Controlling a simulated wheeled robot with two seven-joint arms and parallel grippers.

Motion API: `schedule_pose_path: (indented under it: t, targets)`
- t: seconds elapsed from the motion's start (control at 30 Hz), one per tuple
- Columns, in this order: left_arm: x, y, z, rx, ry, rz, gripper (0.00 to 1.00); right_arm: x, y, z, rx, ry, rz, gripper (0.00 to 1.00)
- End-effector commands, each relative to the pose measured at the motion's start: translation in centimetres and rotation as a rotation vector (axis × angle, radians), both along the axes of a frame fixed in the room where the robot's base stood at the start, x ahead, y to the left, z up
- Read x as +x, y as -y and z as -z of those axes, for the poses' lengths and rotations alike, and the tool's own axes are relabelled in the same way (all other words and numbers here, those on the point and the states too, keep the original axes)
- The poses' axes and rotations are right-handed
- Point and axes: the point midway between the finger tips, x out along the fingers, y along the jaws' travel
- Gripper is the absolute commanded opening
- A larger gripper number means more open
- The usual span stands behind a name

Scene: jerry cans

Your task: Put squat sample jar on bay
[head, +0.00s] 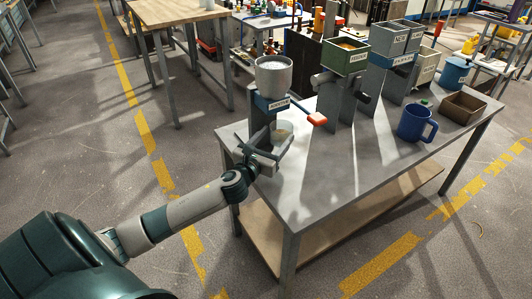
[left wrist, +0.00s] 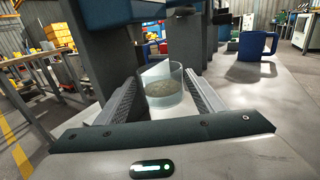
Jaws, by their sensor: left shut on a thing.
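The squat sample jar is a low clear glass (head: 281,132) with grey-brown grains in it. It is at the near left corner of the table, beside the leftmost dispenser. My left gripper (head: 272,148) is shut on the jar. In the left wrist view the jar (left wrist: 163,90) stands upright between the two finger pads (left wrist: 163,100). I cannot tell which spot is the bay, or whether the jar's base touches a surface. My right gripper is not in view.
The grey table (head: 330,190) has clear room at its front. More dispensers, with a green hopper (head: 345,56) and a grey hopper (head: 401,37), stand along its back. A blue mug (head: 416,122) and a brown open box (head: 463,108) are at the right.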

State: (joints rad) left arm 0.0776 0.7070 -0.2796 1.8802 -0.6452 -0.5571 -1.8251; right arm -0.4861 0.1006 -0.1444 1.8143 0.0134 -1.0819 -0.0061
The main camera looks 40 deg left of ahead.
Motion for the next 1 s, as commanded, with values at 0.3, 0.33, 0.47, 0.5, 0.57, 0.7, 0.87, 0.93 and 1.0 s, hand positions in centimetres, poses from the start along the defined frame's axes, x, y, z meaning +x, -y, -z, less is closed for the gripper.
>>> schedule_pose_path:
  t: [0.3,0.33,0.47,0.5,0.57,0.7,0.87,0.93,1.0]
  targets:
    - [-1.7,-2.4,1.7,0.001,0.001,0.000,0.35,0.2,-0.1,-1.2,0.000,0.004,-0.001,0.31]
    - [-1.7,-2.4,1.7,0.001,0.001,0.000,0.35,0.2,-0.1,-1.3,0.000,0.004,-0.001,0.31]
    - [-1.7,-2.4,1.7,0.001,0.001,0.000,0.35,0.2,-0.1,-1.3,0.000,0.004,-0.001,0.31]
    - [-1.7,-2.4,1.7,0.001,0.001,0.000,0.35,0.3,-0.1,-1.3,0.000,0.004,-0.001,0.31]
    - [-1.6,-2.4,1.7,0.001,0.001,0.000,0.35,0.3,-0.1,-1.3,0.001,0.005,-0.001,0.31]
    - [-1.7,-2.4,2.4,0.000,0.000,-0.001,0.35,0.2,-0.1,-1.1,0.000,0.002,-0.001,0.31]
    - [-1.7,-2.3,4.4,-0.002,-0.002,-0.001,0.35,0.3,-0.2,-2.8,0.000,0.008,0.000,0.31]
    - [-1.7,-2.4,5.1,-0.002,0.000,-0.002,0.35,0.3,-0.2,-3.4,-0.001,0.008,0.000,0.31]
    - [-1.7,-2.3,5.6,-0.001,0.000,0.000,0.35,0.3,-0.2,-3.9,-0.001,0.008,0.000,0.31]
